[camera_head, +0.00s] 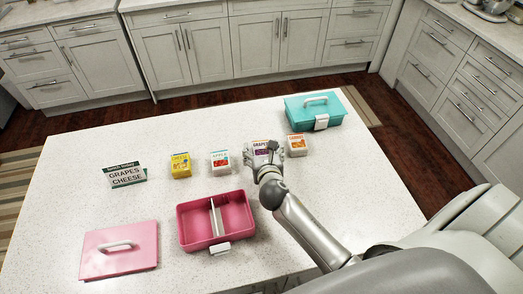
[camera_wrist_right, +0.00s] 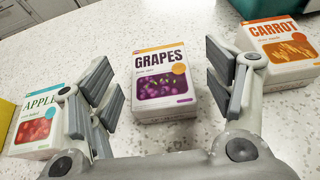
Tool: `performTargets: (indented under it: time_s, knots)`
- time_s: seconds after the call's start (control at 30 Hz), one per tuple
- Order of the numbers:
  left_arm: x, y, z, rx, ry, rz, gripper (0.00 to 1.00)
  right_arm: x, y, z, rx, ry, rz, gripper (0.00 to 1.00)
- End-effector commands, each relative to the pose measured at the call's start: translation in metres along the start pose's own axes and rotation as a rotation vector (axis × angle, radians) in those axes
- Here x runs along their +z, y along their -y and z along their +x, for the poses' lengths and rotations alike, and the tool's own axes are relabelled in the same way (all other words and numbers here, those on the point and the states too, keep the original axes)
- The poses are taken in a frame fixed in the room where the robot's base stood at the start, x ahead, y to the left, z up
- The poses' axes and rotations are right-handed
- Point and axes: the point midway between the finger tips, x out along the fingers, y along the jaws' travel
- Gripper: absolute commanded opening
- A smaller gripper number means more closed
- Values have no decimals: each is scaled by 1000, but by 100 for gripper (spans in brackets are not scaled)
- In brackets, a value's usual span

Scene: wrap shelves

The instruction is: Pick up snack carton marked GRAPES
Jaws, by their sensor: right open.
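My left gripper is not in view.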

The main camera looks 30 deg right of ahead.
Motion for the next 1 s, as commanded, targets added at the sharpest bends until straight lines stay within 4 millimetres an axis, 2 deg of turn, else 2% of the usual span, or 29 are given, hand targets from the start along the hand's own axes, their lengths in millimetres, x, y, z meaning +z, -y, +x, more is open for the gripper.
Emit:
performTargets:
  time_s: [0.2, 0.5, 0.9, 1.0]
  knots:
    - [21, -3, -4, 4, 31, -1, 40, 0, -1, 20, 0, 0, 0, 75]
    - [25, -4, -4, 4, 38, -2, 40, 0, 0, 23, 1, 0, 0, 75]
    - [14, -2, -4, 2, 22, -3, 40, 0, 0, 23, 1, 0, 0, 26]
    - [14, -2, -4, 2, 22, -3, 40, 0, 0, 23, 1, 0, 0, 26]
